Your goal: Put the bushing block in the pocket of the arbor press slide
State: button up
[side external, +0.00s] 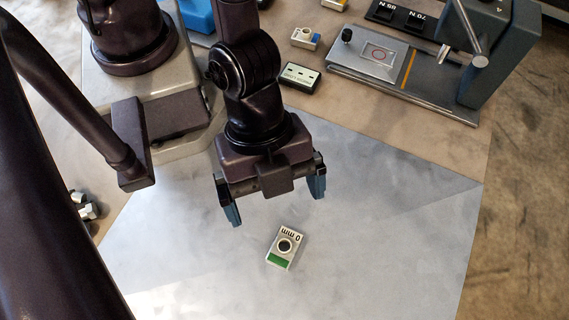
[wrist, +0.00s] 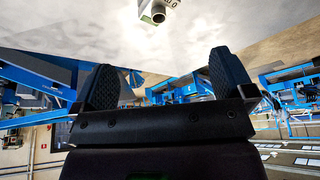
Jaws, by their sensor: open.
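The likely bushing block is a small white block (side external: 285,248) with a dark round hole, a green end and "0 mm" lettering. It lies on the pale metal sheet in the side view, and part of it shows at the top of the wrist view (wrist: 157,12). My gripper (side external: 273,205) is open and empty, above and a little behind the block, not touching it. The arbor press (side external: 485,50) stands at the upper right.
Dark weights marked in N (side external: 398,17) sit behind the slide. The pale sheet (side external: 400,240) is clear around the green-ended block.

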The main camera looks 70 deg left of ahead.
aim_at(285, 245)
jog(key=x, duration=1.1)
jog(key=shift+s+f, duration=0.1)
jog(key=shift+f, duration=0.3)
jog(key=c, duration=1.2)
jog(key=shift+c, duration=0.2)
jog(key=shift+r, duration=0.1)
notch_tip(285, 245, up, 10)
jog(key=shift+f, duration=0.1)
jog(key=w+a+r+n+t, duration=0.3)
jog(key=w+a+n, duration=0.3)
jog(key=w+a, duration=0.75)
jog(key=w+a+r+n+y, duration=0.1)
jog(key=w+a+n+y, duration=0.1)
jog(key=a+n, duration=0.4)
jog(key=w+a+r+n+t+y, duration=0.1)
jog(key=a+n, duration=0.4)
jog(key=a, duration=0.7)
jog(key=shift+w+a+n+t+y, duration=0.35)
jog(key=shift+w+y, duration=0.45)
jog(key=shift+w, duration=0.45)
